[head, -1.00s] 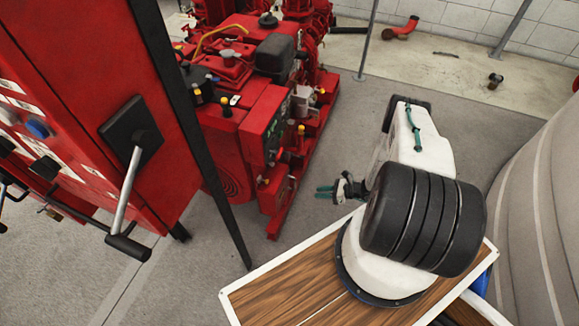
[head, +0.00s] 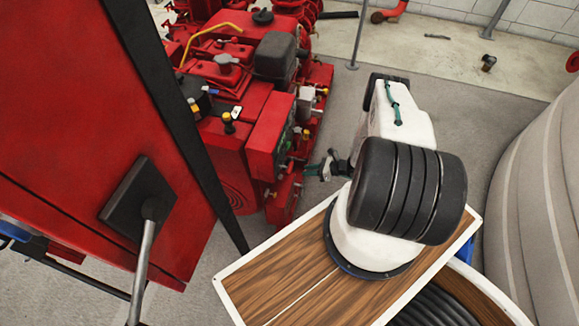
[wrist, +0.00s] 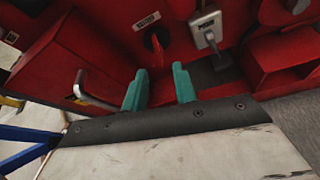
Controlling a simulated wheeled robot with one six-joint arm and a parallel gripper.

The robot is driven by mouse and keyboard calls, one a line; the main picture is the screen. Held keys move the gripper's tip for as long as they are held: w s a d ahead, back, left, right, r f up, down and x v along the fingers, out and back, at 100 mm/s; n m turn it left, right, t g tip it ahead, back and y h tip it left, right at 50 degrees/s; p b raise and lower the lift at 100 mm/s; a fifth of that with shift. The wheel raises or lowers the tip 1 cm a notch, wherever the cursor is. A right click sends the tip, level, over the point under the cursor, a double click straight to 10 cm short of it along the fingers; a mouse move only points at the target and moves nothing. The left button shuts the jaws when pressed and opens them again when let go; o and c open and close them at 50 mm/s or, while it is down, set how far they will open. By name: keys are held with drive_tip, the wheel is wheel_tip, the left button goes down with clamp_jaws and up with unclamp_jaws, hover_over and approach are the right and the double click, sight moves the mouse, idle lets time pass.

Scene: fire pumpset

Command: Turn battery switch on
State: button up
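My gripper (wrist: 159,70) is open in the wrist view, its two teal fingers apart with nothing between them. Just beyond the fingertips, a red handle-like part (wrist: 157,52) sticks out of a dark round opening in a red panel. It may be the battery switch, but I cannot tell for sure, nor whether it is on or off. In the head view my gripper (head: 316,171) is beside the lower end of the red engine set (head: 240,130). The switch cannot be made out there.
A grey plug-like part with a cable (wrist: 207,32) is right of the red handle. A metal bar handle (wrist: 95,95) is at left. In the head view a tall red cabinet (head: 70,130) with a lever (head: 143,255) stands close at left. Grey floor is open beyond my arm.

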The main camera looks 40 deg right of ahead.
drive_tip(key=x, duration=0.7)
drive_tip(key=shift+a, duration=0.25)
drive_tip(key=shift+w, duration=0.1)
clamp_jaws()
